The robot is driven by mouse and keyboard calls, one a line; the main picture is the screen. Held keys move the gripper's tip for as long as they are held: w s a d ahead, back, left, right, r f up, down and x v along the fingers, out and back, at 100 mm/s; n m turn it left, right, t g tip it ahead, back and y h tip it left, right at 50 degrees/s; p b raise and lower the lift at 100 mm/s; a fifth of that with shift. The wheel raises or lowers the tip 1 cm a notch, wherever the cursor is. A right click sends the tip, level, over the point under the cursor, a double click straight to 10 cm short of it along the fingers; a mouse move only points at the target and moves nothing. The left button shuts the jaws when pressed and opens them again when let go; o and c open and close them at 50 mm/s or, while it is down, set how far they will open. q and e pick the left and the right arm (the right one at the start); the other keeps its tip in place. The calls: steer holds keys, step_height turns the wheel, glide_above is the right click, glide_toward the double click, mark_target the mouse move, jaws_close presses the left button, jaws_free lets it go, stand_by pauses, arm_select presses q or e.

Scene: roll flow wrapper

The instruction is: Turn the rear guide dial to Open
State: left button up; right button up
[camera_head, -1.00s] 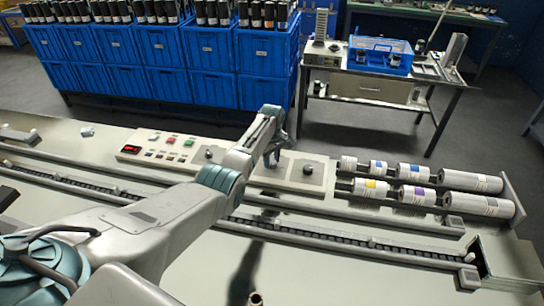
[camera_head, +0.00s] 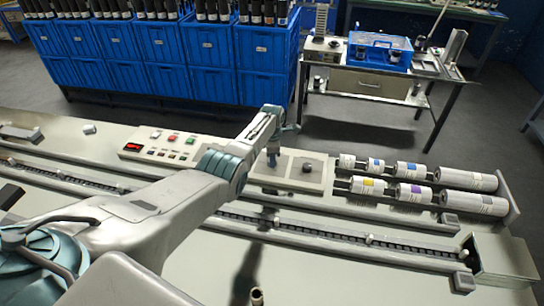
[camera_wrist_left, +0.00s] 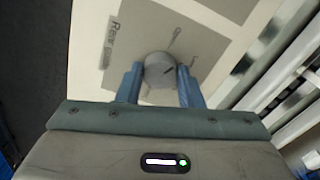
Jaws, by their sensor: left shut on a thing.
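The rear guide dial (camera_wrist_left: 158,72) is a round grey knob on a grey plate, in the middle of the left wrist view. A short dark mark shows on its top, toward its right side. "Rear guide" lettering (camera_wrist_left: 112,42) is printed on the plate to its left. A small label that looks like "Open" (camera_wrist_left: 177,36) is above and right of it. My left gripper (camera_wrist_left: 160,68) is shut on the dial, one blue finger on each side. In the head view my left gripper (camera_head: 272,158) points down at the panel and hides this dial. My right gripper is not in view.
A second dark dial (camera_head: 307,167) sits close to the right of my gripper. Film rolls (camera_head: 408,192) lie further right. A button panel (camera_head: 160,146) is to the left. A conveyor track (camera_head: 300,230) runs in front. Blue crates (camera_head: 210,80) stand behind.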

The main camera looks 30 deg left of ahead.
arm_select(q)
steer(key=n, duration=0.5)
steer(key=shift+r+p, duration=0.1)
steer(key=shift+p, duration=0.25)
steer(key=shift+w+n, duration=0.1)
steer(key=shift+n, duration=0.2)
steer(key=o, duration=1)
steer(key=shift+r, duration=0.4)
step_height(320, 180, up, 10)
